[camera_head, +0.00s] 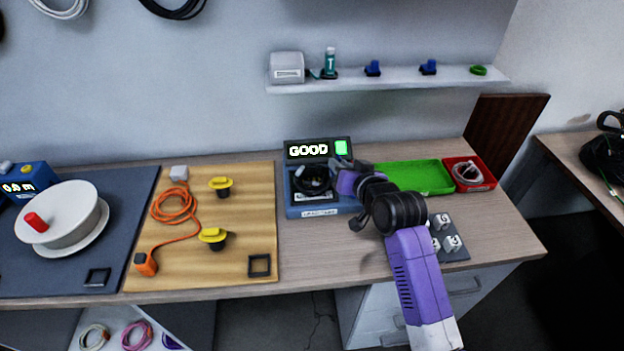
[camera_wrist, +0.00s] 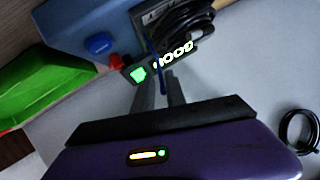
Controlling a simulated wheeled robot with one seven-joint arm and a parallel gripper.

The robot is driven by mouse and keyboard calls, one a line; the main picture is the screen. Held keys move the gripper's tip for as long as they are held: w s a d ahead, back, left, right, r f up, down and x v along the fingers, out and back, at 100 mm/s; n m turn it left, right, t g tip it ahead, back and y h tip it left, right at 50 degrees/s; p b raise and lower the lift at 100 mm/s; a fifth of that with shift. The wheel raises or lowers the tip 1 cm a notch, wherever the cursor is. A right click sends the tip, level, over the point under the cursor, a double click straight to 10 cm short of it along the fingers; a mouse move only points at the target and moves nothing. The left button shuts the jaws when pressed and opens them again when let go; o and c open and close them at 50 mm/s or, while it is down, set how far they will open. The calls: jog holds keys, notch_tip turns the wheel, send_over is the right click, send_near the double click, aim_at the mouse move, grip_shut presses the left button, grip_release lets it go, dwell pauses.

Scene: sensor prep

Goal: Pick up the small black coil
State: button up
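A small black coil (camera_head: 313,180) lies on the blue tester (camera_head: 294,207), whose display reads GOOD. In the wrist view the coil (camera_wrist: 190,22) shows at the top, beside the lit display. My gripper (camera_head: 341,166) is at the tester's right side, close to the coil. In the wrist view its two dark fingers (camera_wrist: 160,85) are apart, with a grey gap and a thin blue strip between them. I see no coil held in them. Whether the fingers touch the tester or coil cannot be told.
A green tray (camera_head: 425,177) and a red bin (camera_head: 487,176) with a pale coil stand right of the tester. A wooden board (camera_head: 200,260) with an orange cable and yellow-topped parts lies left. A shelf (camera_head: 400,80) hangs above. Larger black cable (camera_head: 178,8) hangs on the wall.

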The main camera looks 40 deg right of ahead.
jog(key=shift+a+f+p+x, duration=0.1)
jog(key=shift+p+x, duration=0.15)
jog(key=shift+x, duration=1.2)
jog(key=shift+a+f+p+x, duration=0.1)
jog(key=shift+p+x, duration=0.1)
jog(key=shift+x, duration=1.2)
grip_shut()
